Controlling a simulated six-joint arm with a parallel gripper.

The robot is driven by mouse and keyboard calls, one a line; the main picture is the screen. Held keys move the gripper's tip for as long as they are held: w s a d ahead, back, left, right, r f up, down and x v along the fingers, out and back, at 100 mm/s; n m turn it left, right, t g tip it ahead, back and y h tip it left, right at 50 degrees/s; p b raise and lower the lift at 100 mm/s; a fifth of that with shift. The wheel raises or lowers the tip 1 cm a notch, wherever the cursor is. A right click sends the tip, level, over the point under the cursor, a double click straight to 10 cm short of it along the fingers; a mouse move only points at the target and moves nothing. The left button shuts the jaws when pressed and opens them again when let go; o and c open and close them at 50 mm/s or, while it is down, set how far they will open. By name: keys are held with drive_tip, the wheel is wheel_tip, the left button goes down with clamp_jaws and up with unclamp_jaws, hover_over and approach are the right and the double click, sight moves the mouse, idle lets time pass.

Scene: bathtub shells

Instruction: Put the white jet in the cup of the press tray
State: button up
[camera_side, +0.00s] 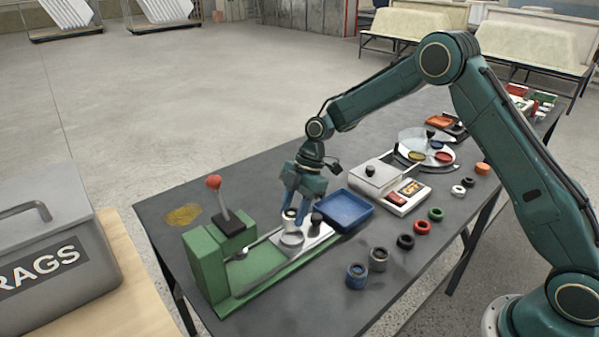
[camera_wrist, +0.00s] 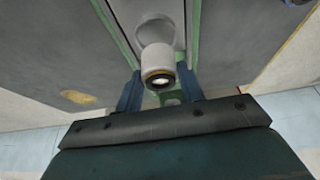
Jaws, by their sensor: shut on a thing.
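The white jet (camera_wrist: 157,60) is a short pale cylinder with a dark and brassy ring at its near end. My gripper (camera_wrist: 158,88) is shut on it, with a blue finger on each side. In the side view my gripper (camera_side: 296,216) points down and holds the jet (camera_side: 289,214) over the pale press tray (camera_side: 318,236), close above the round cup (camera_side: 291,240). The tray sits at the right part of the green press (camera_side: 205,265). I cannot tell whether the jet touches the cup.
A lever with a red knob (camera_side: 214,183) rises from the press. A dark knob (camera_side: 316,218) stands beside my fingers. A blue tray (camera_side: 346,208) lies just right.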

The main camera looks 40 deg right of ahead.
drive_tip(key=shift+f, duration=0.1)
drive_tip(key=shift+f, duration=2)
drive_tip(key=shift+f, duration=0.15)
drive_tip(key=o, duration=1)
drive_tip(key=shift+c, duration=0.2)
drive_tip(key=v, duration=1.2)
